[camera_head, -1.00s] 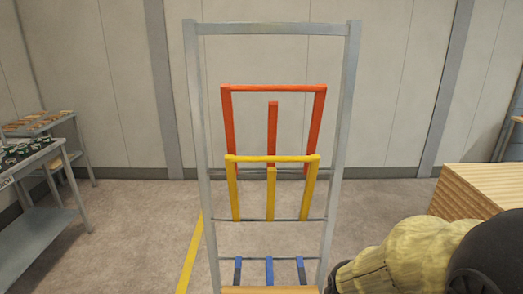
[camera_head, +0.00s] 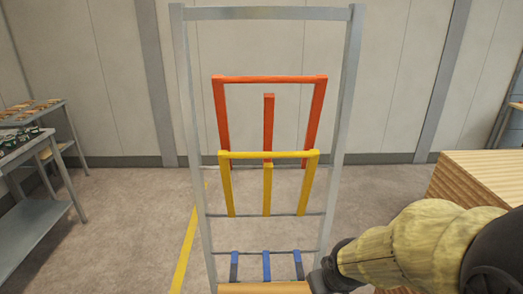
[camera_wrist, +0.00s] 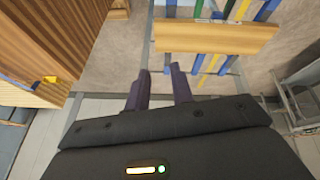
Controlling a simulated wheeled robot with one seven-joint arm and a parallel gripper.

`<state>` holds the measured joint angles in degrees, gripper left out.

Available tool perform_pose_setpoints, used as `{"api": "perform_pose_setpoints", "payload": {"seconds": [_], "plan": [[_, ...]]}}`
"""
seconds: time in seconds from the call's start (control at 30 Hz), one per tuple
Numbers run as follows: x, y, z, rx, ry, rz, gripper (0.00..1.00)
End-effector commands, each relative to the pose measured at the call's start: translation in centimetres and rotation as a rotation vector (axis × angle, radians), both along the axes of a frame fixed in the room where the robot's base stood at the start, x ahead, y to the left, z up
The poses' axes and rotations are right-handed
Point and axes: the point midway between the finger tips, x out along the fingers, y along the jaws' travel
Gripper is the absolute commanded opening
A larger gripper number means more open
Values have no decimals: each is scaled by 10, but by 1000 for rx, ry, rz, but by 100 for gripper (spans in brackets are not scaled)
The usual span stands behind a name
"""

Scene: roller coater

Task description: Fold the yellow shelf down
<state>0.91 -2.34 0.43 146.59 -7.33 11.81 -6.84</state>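The yellow shelf (camera_head: 267,154) is a frame with side bars and a middle bar. It stands folded up in the middle of a grey metal rack (camera_head: 345,95), its lower ends at a crossbar. My arm reaches in from the right in the head view, and the gripper end is low beside the rack's right post, mostly cut off or hidden. In the wrist view my gripper (camera_wrist: 161,72) has its two dark fingers apart with nothing between them. It is apart from the yellow shelf. Yellow and blue strips show near the plank there; I cannot tell which yellow one is the shelf.
An orange-red shelf frame (camera_head: 268,79) stands upright above the yellow one. Blue bars (camera_head: 266,265) and a wooden plank (camera_head: 265,288) are low on the rack; the plank also shows in the wrist view (camera_wrist: 215,38). Stacked wood (camera_head: 480,175) is at right, a table (camera_head: 40,190) at left.

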Motion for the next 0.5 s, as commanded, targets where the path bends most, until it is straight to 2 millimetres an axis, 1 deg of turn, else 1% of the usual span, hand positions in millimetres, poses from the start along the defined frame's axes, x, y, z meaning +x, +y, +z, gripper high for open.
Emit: {"api": "perform_pose_setpoints", "payload": {"seconds": [0.03, 0.07, 0.1, 0.13, 0.23, 0.27, 0.3, 0.4, 0.5], "plan": [[13, -3, 29, -51, -87, 90, 23], [21, -4, 43, -87, -144, 154, 23], [32, -3, 64, -144, -225, 250, 23], [40, -1, 81, -189, -286, 324, 23], [60, 10, 141, -355, -494, 577, 23], [64, 16, 158, -407, -554, 652, 23], [67, 24, 182, -476, -632, 749, 23], [67, 48, 229, -632, -799, 964, 23], [61, 67, 257, -740, -912, 1111, 23]]}}
